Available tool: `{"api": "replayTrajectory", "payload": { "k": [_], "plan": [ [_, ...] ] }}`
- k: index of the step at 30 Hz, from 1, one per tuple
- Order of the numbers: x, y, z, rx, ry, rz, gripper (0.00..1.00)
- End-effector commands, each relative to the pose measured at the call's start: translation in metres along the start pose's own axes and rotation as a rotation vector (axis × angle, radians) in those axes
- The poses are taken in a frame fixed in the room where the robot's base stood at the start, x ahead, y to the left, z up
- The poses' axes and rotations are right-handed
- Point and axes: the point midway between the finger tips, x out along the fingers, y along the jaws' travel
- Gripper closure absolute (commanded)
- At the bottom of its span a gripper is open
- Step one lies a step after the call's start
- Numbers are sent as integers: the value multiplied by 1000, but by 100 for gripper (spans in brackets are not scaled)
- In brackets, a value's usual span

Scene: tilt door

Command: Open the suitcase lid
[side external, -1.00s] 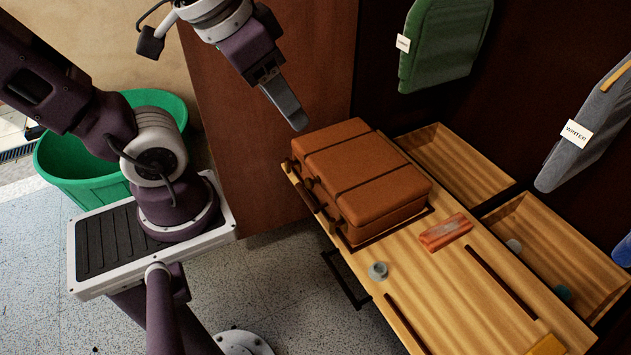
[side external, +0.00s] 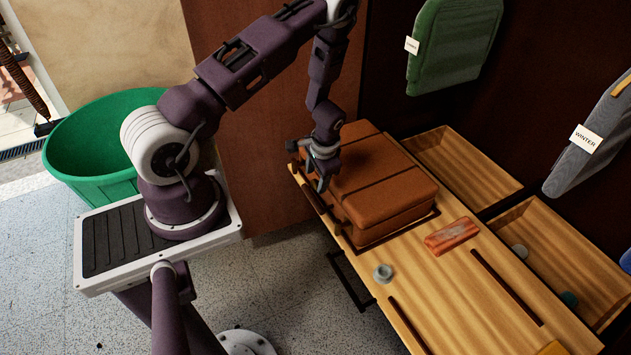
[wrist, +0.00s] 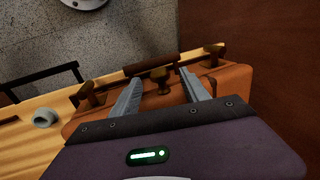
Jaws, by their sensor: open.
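The brown suitcase (side external: 385,187) lies flat on the wooden bench with its lid shut. My gripper (side external: 322,184) is at its front-left edge, pointing down, beside the handle side. In the wrist view my gripper (wrist: 157,82) is open, with its two grey fingers apart. A brass latch (wrist: 160,80) shows between the fingers, and the dark brown handle (wrist: 151,65) lies just beyond it. I cannot tell whether the fingers touch the suitcase. My arm hides part of the suitcase front in the side external view.
The wooden bench (side external: 500,275) carries a red-orange block (side external: 452,236) and a small grey round object (side external: 383,273). Open drawers (side external: 560,240) lie behind. Garments (side external: 455,45) hang above. A brown panel stands left of the suitcase. A green bin (side external: 95,150) stands at left.

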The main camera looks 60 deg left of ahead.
Motion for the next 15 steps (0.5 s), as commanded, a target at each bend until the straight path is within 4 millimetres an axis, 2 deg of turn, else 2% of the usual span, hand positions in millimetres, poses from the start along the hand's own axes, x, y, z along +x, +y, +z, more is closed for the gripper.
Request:
{"api": "replayTrajectory", "payload": {
  "k": [3, 6, 13, 14, 15],
  "plan": [
    [19, 0, 1, 0, -2, 1, 47],
    [26, 0, 0, 0, -1, 1, 47],
    [27, 0, 0, 0, 0, 1, 47],
    [27, 0, 0, 0, 0, 1, 50],
    [27, 0, 0, 0, 0, 1, 58]
  ]
}}
